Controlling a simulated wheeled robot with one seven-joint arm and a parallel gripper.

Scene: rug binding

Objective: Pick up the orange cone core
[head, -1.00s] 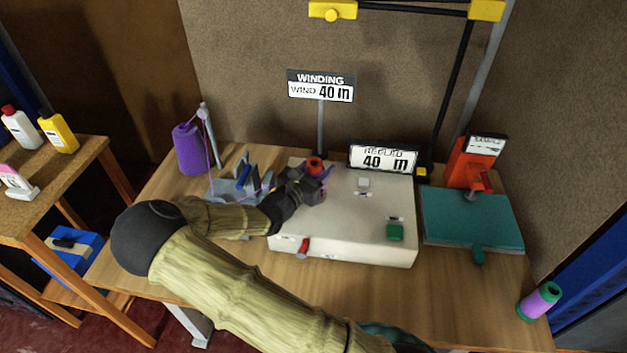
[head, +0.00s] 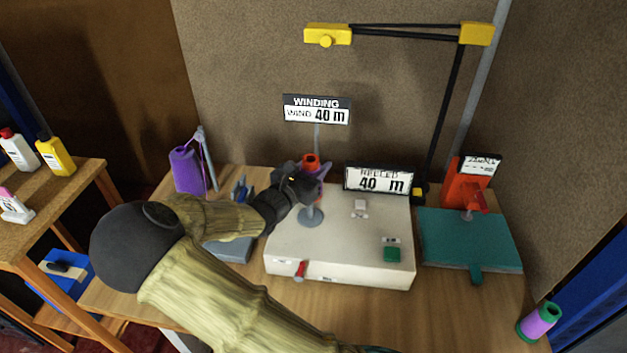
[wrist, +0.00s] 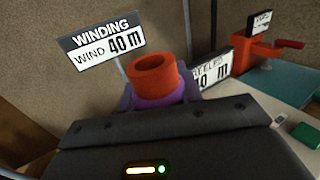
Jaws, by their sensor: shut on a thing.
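The orange cone core (head: 311,161) stands about upright with purple yarn wound around its lower part. In the wrist view its open orange top (wrist: 155,76) rises above the purple yarn (wrist: 160,102), just beyond my gripper's dark body. My gripper (head: 309,187) is shut on the wound core and holds it above the winder's grey round disc (head: 311,218). My fingertips and the core's lower end are mostly hidden. The white winder (head: 345,245) has a red lever (head: 300,271) and a green button (head: 392,254).
A WINDING 40 m sign (head: 317,110) stands behind, and a REELED 40 m display (head: 379,180) is close on the right. A purple yarn cone (head: 187,170) is at left. A teal board (head: 470,245) and green-purple spool (head: 539,321) are at right.

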